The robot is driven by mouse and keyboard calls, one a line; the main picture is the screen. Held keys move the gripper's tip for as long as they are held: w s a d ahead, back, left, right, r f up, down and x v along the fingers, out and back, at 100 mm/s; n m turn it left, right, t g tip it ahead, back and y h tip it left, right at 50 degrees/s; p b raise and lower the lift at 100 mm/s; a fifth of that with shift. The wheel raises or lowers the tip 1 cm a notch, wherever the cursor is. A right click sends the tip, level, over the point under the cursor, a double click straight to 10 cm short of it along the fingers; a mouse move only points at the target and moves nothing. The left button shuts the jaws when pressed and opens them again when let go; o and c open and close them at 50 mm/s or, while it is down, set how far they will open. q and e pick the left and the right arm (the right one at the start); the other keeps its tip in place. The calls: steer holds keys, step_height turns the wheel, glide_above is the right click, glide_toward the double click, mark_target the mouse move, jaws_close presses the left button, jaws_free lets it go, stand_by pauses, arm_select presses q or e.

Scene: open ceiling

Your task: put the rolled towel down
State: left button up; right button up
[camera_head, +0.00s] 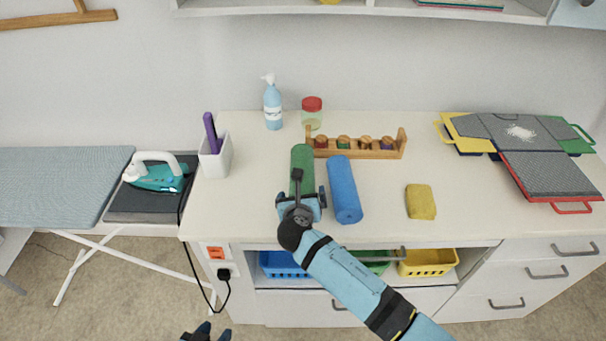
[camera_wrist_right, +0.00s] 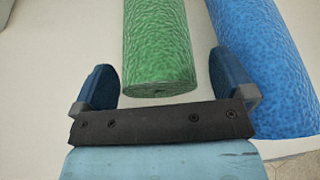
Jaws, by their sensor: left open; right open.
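A green rolled towel (camera_head: 302,160) lies on the white counter, and a blue rolled towel (camera_head: 344,190) lies just to its right. My right gripper (camera_head: 301,196) is open at the near end of the green roll. In the right wrist view the green roll (camera_wrist_right: 158,45) lies between the two open fingers (camera_wrist_right: 165,85), with a gap on each side. The blue roll (camera_wrist_right: 262,70) is close beside the right finger; I cannot tell if they touch. My left gripper (camera_head: 204,332) shows only at the bottom edge of the head view, away from the counter.
A wooden rack (camera_head: 358,147), a soap bottle (camera_head: 272,106) and a red-lidded jar (camera_head: 312,112) stand behind. A white holder (camera_head: 216,158) is at left, a yellow sponge (camera_head: 420,202) at right. Counter around the sponge is clear.

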steer(key=shift+w+f, duration=0.1)
steer(key=shift+w, duration=0.05)
steer(key=c, duration=1.1)
step_height(320, 180, up, 20)
steer(key=s+d+f+p, duration=0.1)
steer(key=s+d+f, duration=0.15)
steer(key=d, duration=0.45)
steer(key=s+d+f+p, duration=0.2)
steer(key=s+d, duration=0.1)
steer(key=d, duration=0.5)
steer(key=s+d+r+n+y+p, duration=0.1)
steer(key=s+d, duration=0.8)
steer(key=s, duration=0.1)
steer(key=shift+d, duration=0.2)
